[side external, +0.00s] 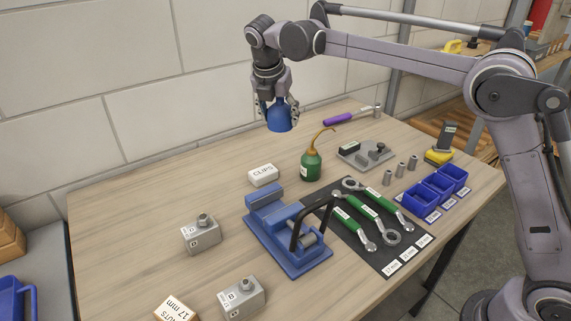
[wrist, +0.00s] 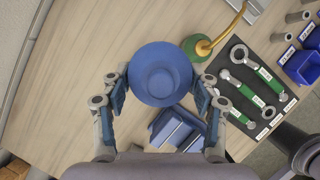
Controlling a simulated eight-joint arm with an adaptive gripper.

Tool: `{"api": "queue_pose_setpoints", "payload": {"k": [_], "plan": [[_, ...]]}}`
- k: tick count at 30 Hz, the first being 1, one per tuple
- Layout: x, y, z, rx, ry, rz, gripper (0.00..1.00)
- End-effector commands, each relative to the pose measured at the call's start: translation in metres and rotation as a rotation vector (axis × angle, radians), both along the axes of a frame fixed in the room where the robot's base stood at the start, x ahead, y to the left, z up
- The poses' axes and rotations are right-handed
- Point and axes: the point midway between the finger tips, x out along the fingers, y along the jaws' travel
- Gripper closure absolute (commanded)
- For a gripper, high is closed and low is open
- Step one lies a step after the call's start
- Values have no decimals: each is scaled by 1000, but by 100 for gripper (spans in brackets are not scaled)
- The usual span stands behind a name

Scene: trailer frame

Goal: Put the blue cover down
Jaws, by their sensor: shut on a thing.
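The blue cover (side external: 280,118) is a cup-like blue piece held in the air above the back of the table. My gripper (side external: 279,108) is shut on it, with a finger on each side. In the wrist view the round blue cover (wrist: 160,74) sits between the two fingers of my gripper (wrist: 160,82). It hides part of the table and part of the things beneath it in that view.
A green oil can (side external: 311,165) stands right of and below the cover. A white clips box (side external: 263,175), a blue vise (side external: 287,240) and a mat with wrenches (side external: 340,235) lie nearer the front. The table's left part (side external: 130,215) is clear.

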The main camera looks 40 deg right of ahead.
Motion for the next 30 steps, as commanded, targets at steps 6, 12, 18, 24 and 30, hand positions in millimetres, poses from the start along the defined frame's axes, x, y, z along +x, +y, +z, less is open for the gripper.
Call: {"api": "queue_pose_setpoints", "payload": {"k": [6, 12, 18, 24, 30], "plan": [[9, -90, 0, 0, 0, -135, 66], [5, -184, 0, 0, 0, -274, 66], [-13, -275, 0, 0, 0, -410, 66], [-45, -363, 0, 0, -1, -545, 66], [-89, -444, 0, -1, -1, -677, 66]]}}
